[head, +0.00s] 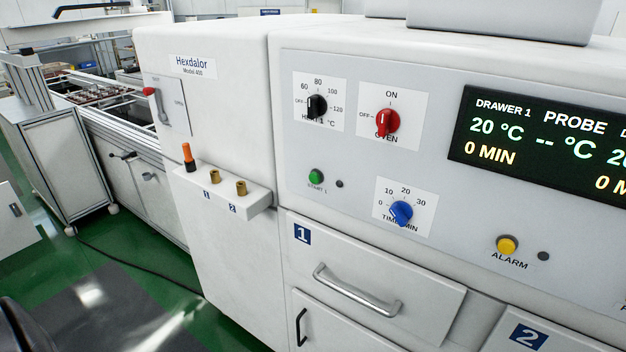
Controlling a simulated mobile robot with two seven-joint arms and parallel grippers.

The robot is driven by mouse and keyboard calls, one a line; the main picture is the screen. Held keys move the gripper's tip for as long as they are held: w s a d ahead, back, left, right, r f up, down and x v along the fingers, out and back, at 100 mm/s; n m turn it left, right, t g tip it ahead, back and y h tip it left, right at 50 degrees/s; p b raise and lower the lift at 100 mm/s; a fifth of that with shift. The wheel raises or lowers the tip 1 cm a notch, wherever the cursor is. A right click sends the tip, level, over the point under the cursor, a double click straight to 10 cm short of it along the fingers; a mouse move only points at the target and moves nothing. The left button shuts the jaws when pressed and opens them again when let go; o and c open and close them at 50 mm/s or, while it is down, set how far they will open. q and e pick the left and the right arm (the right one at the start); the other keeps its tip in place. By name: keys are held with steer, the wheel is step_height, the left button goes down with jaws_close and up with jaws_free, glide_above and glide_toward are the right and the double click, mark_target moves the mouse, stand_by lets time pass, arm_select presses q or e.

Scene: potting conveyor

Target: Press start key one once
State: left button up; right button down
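The start key one is a round green button (316,176) labelled START 1. It sits on the grey control panel (450,205) of a white oven, in the left part of the panel. A small dark lamp (339,184) is just right of it. Nothing covers the key, and it stands out from the panel face. Neither of my grippers shows in the head view. A dark shape at the bottom left corner is cut off, and I cannot tell what it is.
Near the key are a black heat knob (316,107), a red oven knob (387,122), a blue time knob (401,212) and a yellow alarm button (507,245). A shelf (222,192) with fittings and the drawer 1 handle (357,292) stick out. Green floor lies left.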

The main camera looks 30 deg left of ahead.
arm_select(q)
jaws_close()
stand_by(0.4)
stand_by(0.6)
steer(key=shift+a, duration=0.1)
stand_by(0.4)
